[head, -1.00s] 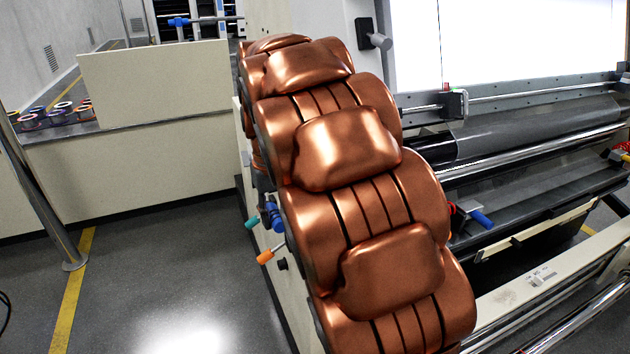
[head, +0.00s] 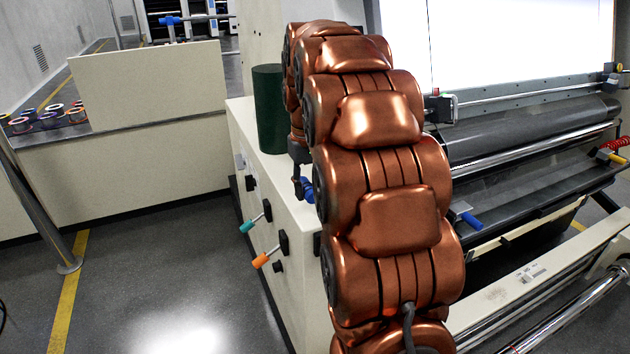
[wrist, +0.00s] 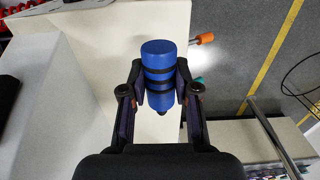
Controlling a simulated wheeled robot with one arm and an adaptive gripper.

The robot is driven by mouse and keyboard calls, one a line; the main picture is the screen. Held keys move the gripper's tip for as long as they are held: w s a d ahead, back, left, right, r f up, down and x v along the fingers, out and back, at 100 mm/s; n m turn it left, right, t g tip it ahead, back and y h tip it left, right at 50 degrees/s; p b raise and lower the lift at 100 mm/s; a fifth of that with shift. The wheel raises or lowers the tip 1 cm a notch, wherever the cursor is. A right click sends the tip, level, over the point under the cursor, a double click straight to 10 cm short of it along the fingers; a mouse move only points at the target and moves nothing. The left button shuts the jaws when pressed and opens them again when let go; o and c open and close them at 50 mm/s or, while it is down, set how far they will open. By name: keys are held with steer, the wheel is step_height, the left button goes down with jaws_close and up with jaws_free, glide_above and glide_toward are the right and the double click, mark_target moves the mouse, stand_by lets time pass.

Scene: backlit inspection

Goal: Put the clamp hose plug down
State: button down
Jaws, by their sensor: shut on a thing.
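The clamp hose plug is a blue cylinder with black bands (wrist: 159,54), seen in the wrist view between the two black fingers. My gripper (wrist: 160,88) is shut on it, with a finger along each side. A pale surface shows beneath and around the plug; I cannot tell the gap between them. In the head view, a small part of the blue plug (head: 307,189) shows left of my arm, near the side of the beige cabinet (head: 258,185). My copper-coloured arm hides most of my gripper there.
A dark green cylinder (head: 269,110) stands on the cabinet top, close to my arm. A teal-tipped lever (head: 247,226) and an orange-tipped lever (head: 262,260) stick out from the cabinet's side. A roller machine (head: 530,140) fills the right. The floor at left is open.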

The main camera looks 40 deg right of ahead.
steer(key=shift+w+d+f+p, duration=0.15)
steer(key=shift+w+d+p, duration=0.35)
steer(key=shift+w+d, duration=0.7)
steer(key=shift+w+d+f+p, duration=0.15)
steer(key=shift+w+d+p, duration=0.35)
steer(key=shift+w+d, duration=0.7)
steer(key=shift+s+d+f+p, duration=0.2)
steer(key=shift+f+p, duration=0.25)
steer(key=shift+f, duration=0.3)
steer(key=shift+s+d+f+p, duration=0.15)
steer(key=shift+f+p, duration=0.25)
steer(key=shift+f, duration=0.3)
steer(key=shift+w+f, duration=0.1)
steer(key=shift+f, duration=0.25)
steer(key=shift+f, duration=0.2)
steer(key=c, duration=0.9)
jaws_free()
steer(key=shift+o, duration=0.2)
steer(key=shift+r, duration=0.15)
